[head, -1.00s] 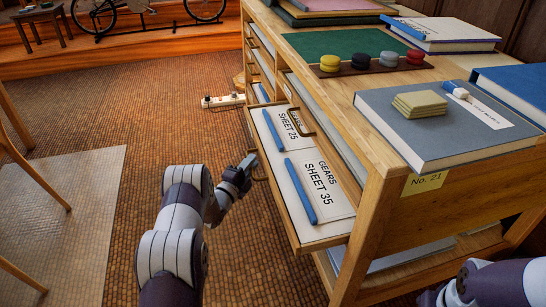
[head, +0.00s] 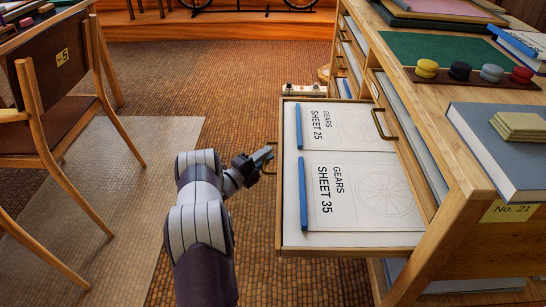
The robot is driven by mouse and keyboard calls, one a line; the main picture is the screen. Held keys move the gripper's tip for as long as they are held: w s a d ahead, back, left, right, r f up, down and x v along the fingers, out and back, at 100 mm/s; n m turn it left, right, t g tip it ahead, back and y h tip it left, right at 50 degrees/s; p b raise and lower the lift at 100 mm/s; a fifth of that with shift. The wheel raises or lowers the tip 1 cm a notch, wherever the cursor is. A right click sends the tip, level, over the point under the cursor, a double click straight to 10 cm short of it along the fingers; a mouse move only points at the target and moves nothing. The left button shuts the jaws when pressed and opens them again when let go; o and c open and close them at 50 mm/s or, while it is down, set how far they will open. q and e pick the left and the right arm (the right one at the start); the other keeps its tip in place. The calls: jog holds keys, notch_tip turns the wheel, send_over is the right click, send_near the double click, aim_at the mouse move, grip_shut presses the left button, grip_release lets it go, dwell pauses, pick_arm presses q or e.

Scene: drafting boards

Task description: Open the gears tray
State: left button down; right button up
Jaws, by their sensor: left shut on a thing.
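The gears tray (head: 290,241) is a shallow wooden drawer standing well out from the left side of the wooden cabinet (head: 455,215). In it lie two white sheets, GEARS SHEET 25 (head: 350,128) and GEARS SHEET 35 (head: 365,190), each with a blue rod along its left edge. My left gripper (head: 268,160) is shut on the tray's front handle (head: 271,168), at the middle of the tray's left edge. The fingertips partly cover the handle. My right gripper is not in view.
A chair (head: 45,110) stands at the left on a pale mat (head: 130,190). A power strip (head: 303,89) lies on the floor behind the tray. Books, a green mat (head: 450,50) and coloured round pieces lie on the cabinet top.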

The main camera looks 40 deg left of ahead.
pick_arm(q)
jog(key=shift+a, duration=0.1)
jog(key=c, duration=1.2)
grip_release()
jog(key=shift+s, duration=0.1)
jog(key=p+v, duration=0.4)
jog(key=v, duration=0.8)
jog(key=shift+s+p, duration=0.3)
jog(key=shift+f, duration=0.1)
